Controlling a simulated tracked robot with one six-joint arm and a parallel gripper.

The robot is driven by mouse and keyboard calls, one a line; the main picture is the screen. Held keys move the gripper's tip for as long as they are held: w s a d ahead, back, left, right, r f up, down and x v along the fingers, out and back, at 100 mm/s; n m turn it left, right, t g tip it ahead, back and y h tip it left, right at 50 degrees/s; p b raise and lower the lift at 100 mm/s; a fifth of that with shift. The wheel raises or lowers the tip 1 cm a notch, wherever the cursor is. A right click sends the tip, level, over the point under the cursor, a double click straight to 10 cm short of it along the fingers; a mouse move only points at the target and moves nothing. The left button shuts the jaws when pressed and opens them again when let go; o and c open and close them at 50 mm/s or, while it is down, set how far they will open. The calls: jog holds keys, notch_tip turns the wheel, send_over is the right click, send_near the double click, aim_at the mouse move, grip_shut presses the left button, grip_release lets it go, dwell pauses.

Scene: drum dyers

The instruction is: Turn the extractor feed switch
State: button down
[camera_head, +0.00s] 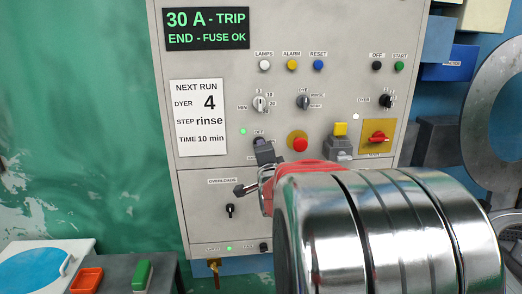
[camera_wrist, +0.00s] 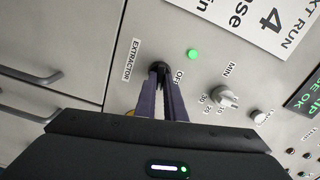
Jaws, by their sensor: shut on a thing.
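The extractor feed switch is a small black knob (camera_wrist: 157,69) on the grey panel, between the labels EXTRACTOR and OFF in the wrist view. My gripper (camera_wrist: 160,80) reaches it with two dark purple fingers, shut on the knob from both sides. The fingers hide most of the knob, so its pointer direction cannot be told. In the head view my gripper (camera_head: 262,150) touches the panel below a green lamp, and the switch is hidden behind the fingers.
The control panel (camera_head: 210,190) carries a MIN dial (camera_head: 260,104), a red mushroom button (camera_head: 297,142), a red-handled yellow switch (camera_head: 377,138) and a green lamp (camera_wrist: 193,54). A display (camera_head: 207,29) reads 30 A - TRIP, END - FUSE OK. A card (camera_head: 200,117) reads dyer 4, rinse.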

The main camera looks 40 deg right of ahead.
jog(key=shift+f+m, duration=0.2)
jog(key=shift+m, duration=1)
jog(key=c, duration=1.8)
grip_release()
jog(key=shift+c, duration=0.2)
jog(key=shift+s+r, duration=0.1)
